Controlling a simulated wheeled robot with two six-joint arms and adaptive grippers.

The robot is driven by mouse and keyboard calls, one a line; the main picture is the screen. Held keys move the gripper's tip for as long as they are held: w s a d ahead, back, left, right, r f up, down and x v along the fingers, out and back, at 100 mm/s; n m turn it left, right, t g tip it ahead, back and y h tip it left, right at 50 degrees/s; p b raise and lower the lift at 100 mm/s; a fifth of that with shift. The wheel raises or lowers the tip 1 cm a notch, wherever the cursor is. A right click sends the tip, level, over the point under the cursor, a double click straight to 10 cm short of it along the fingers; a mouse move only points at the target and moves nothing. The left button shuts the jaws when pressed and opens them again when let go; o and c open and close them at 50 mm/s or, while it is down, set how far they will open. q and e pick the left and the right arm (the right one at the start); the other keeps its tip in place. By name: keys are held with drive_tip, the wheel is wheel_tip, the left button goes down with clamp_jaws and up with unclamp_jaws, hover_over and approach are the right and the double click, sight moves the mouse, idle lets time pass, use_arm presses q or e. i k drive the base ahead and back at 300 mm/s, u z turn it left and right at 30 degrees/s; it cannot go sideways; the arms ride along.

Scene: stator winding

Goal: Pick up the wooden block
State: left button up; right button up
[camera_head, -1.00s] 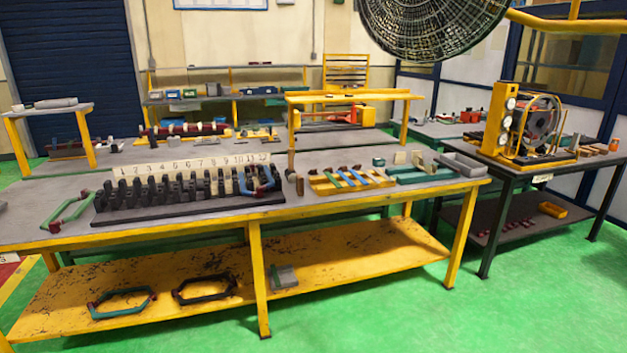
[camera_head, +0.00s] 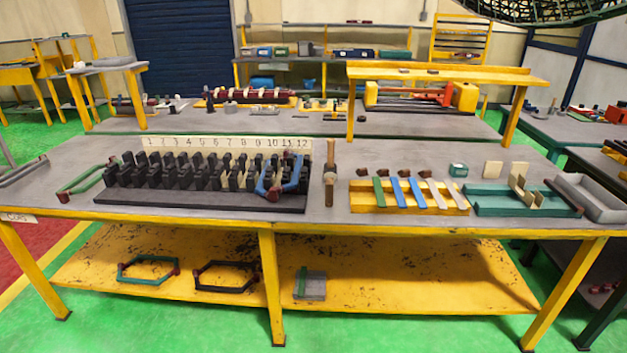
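Neither of my grippers is in view. Several small pale, wood-coloured pieces show on the right part of the front workbench (camera_head: 400,160). More thin pale pieces (camera_head: 525,192) stand in the green tray. A brown, wood-coloured bar (camera_head: 330,178) stands or lies near the bench middle, right of the slotted black rack. I cannot tell which of these is the wooden block.
The slotted black rack (camera_head: 200,200) with a numbered strip (camera_head: 225,144) fills the bench's left middle. A yellow tray (camera_head: 405,207) holds coloured strips. A grey tray (camera_head: 590,198) sits at the right end. A lower yellow shelf (camera_head: 400,275) holds hexagonal coils. Green floor lies in front.

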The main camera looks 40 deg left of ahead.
sight(329, 187)
drive_tip(key=u, duration=0.65)
drive_tip(key=i, duration=0.9)
drive_tip(key=u, duration=0.9)
